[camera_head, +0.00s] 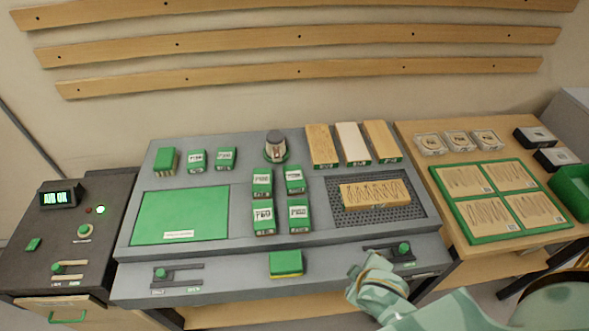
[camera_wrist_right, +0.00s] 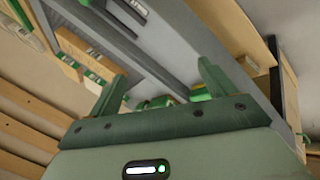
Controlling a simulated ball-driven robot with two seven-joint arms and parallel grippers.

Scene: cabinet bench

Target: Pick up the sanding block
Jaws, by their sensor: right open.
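A small green block with a yellow lower layer (camera_head: 286,263), which looks like the sanding block, sits at the front middle of the grey bench (camera_head: 230,284). My right gripper (camera_head: 364,279) is to the right of it, near the bench's front edge, apart from it. In the right wrist view the two fingers of this gripper (camera_wrist_right: 160,88) stand wide apart. Nothing is held between them; small green things show beyond, too partly hidden to name. My left gripper is not in view.
Several labelled green blocks (camera_head: 263,183) stand mid-bench. A wooden board (camera_head: 375,194) lies on a dark perforated plate (camera_head: 410,211). A green mat (camera_head: 181,214) is at left. A slider with a green knob (camera_head: 404,248) is close behind my right gripper.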

